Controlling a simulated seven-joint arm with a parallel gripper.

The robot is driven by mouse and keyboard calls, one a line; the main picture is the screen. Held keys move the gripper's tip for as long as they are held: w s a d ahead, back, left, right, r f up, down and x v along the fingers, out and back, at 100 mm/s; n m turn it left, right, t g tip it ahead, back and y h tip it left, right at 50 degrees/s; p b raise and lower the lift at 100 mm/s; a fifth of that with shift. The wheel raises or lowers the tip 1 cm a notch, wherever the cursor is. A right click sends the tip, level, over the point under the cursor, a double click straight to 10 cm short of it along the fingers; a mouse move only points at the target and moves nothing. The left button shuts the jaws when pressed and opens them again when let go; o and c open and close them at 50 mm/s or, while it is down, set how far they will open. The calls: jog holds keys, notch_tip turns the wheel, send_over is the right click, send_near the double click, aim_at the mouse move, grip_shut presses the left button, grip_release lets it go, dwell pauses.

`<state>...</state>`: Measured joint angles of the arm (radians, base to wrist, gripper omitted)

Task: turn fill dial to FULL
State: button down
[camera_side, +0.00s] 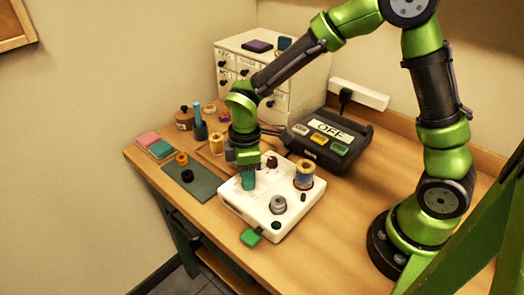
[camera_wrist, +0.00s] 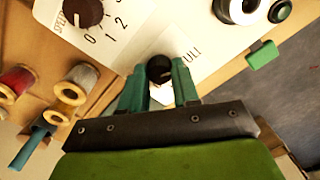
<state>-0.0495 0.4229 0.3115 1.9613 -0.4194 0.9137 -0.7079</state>
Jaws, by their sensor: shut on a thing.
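The fill dial (camera_wrist: 160,69) is a small dark knob on the white machine (camera_wrist: 210,30). My gripper (camera_wrist: 159,80) has its teal fingers on either side of the knob and is shut on it. Letters reading "ULL" show just right of the dial; the rest of its markings are hidden by the fingers. The dial's pointer is too dark to read. In the side view my gripper (camera_side: 248,183) reaches down onto the left part of the white machine (camera_side: 245,208), and the fill dial is hidden there.
A second dark dial (camera_wrist: 84,12) with numbers sits nearby; it also shows in the side view (camera_side: 272,162). A thread spool (camera_side: 304,175) and a grey round part (camera_side: 278,204) stand on the machine. A black box (camera_side: 300,140) behind reads "OFF". The table's front right is mostly clear.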

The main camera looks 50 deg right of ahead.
jog(key=c, duration=0.8)
grip_release()
notch_tip(320, 180, up, 17)
jog(key=shift+f, duration=0.1)
jog(key=s+d+m+t, duration=0.2)
jog(key=s+m, duration=0.2)
jog(key=m, duration=0.1)
jog(key=s+d+r+m+t+y, duration=0.1)
jog(key=s+d+m+t, duration=0.1)
jog(key=s+d+m, duration=0.1)
jog(key=s+d+r+m+t+y, duration=0.1)
jog(key=s+d+m+t, duration=0.2)
jog(key=s+m, duration=0.3)
jog(key=shift+d+m, duration=0.25)
jog(key=shift+m, duration=0.05)
